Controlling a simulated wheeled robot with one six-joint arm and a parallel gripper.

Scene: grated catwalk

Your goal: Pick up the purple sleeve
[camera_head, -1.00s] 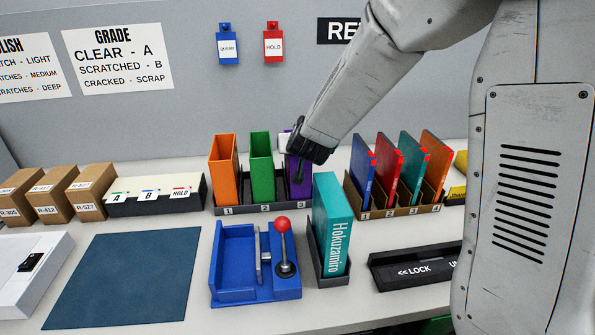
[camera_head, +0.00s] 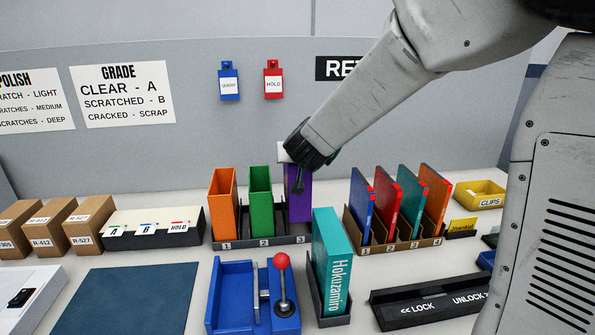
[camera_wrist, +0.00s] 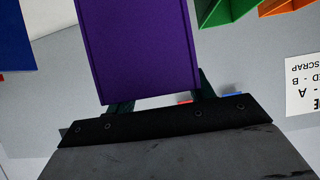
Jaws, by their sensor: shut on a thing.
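The purple sleeve (camera_head: 299,192) is upright at the third place of the numbered rack (camera_head: 270,239), raised above its earlier height. My gripper (camera_head: 299,180) is shut on its upper part from above. In the wrist view the purple sleeve (camera_wrist: 140,50) fills the space between the fingers of my gripper (camera_wrist: 155,98).
Orange (camera_head: 223,203) and green (camera_head: 261,200) sleeves stand left in the same rack. A teal case (camera_head: 332,262) stands in front. A second rack (camera_head: 395,240) with several coloured cases is at right. A blue fixture with a red-knobbed lever (camera_head: 283,262) is in front.

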